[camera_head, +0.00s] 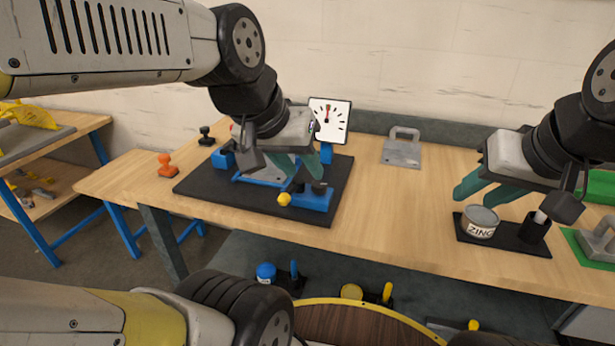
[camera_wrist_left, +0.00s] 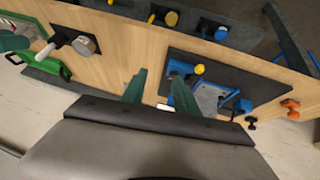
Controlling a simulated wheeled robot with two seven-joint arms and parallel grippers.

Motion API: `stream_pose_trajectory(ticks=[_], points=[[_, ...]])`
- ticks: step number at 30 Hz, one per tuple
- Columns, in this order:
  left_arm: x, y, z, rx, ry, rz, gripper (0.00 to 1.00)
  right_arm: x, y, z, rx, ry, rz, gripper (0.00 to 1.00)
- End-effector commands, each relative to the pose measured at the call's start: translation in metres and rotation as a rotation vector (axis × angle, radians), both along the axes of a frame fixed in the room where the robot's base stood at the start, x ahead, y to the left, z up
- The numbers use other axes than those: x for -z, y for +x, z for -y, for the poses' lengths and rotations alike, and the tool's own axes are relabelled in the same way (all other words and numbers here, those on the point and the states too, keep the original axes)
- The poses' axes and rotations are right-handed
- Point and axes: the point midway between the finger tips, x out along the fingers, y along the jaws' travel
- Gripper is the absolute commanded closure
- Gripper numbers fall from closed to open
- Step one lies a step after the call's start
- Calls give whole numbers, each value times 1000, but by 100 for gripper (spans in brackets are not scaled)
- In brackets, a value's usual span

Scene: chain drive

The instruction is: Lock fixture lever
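The blue fixture (camera_head: 318,199) with a grey plate sits on a black base board (camera_head: 215,195) on the bench. Its lever ends in a yellow knob (camera_head: 285,199) at the front; the knob also shows in the left wrist view (camera_wrist_left: 199,69). My left gripper (camera_head: 300,178) hangs over the fixture and hides part of the plate and lever. In the left wrist view its two teal fingers (camera_wrist_left: 158,92) stand apart with nothing between them. I cannot tell whether a finger touches the lever. My right gripper (camera_head: 482,192) has its fingers apart, above and behind a ZINC can.
A dial gauge (camera_head: 329,121) stands behind the fixture. An orange stamp (camera_head: 167,165) and a black stamp (camera_head: 206,136) are at the left. A grey handled block (camera_head: 402,150) lies behind. The ZINC can (camera_head: 480,223) stands on a black tray at the right. The bench middle is clear.

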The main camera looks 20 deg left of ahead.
Motion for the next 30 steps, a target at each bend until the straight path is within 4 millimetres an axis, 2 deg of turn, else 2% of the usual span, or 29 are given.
stream_pose_trajectory(ticks=[1, 5, 11, 17, 24, 30], points=[[0, 1, 0, 6, 5, -5, 76, 0, 0, 0, 0, 0, 0, 64], [0, 12, -1, 55, 43, -33, 100, 0, 0, 0, 0, 0, 0, 64], [5, 47, -4, 231, 175, -128, 100, 0, 0, 0, 0, 0, 0, 64], [20, 90, -7, 447, 318, -242, 100, 0, 0, 0, 0, 0, 0, 64], [51, 143, -7, 716, 471, -385, 100, 0, 0, 0, 0, 0, 0, 64], [83, 179, -5, 921, 570, -498, 100, 0, 0, 0, 0, 0, 0, 64]])
